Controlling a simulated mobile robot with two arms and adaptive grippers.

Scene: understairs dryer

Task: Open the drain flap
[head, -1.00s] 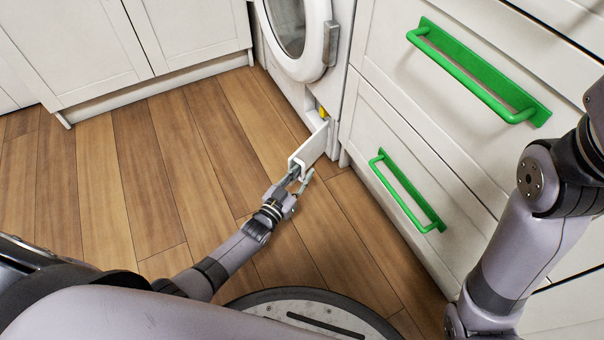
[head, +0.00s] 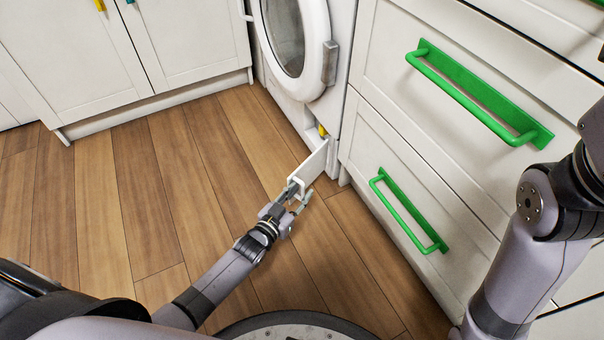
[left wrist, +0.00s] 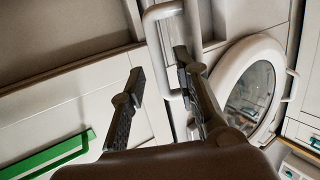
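The drain flap (head: 311,168) is a white panel low on the front of the white dryer. It stands swung out from the opening, where a yellow part (head: 323,131) shows. In the left wrist view the flap's pale looped end (left wrist: 151,38) lies ahead of the fingers. My left gripper (head: 298,194) is at the flap's outer end. In the left wrist view its fingers (left wrist: 160,78) are apart. The right-hand finger is close against the flap's end; I cannot tell whether it touches. Nothing is clamped between them. My right arm shows at the right; its gripper is out of view.
The dryer's round door (head: 292,40) is above the flap. White drawers with green handles (head: 410,212) stand close on the right. White cupboards (head: 110,70) line the back left. The wooden floor (head: 130,200) is clear to the left.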

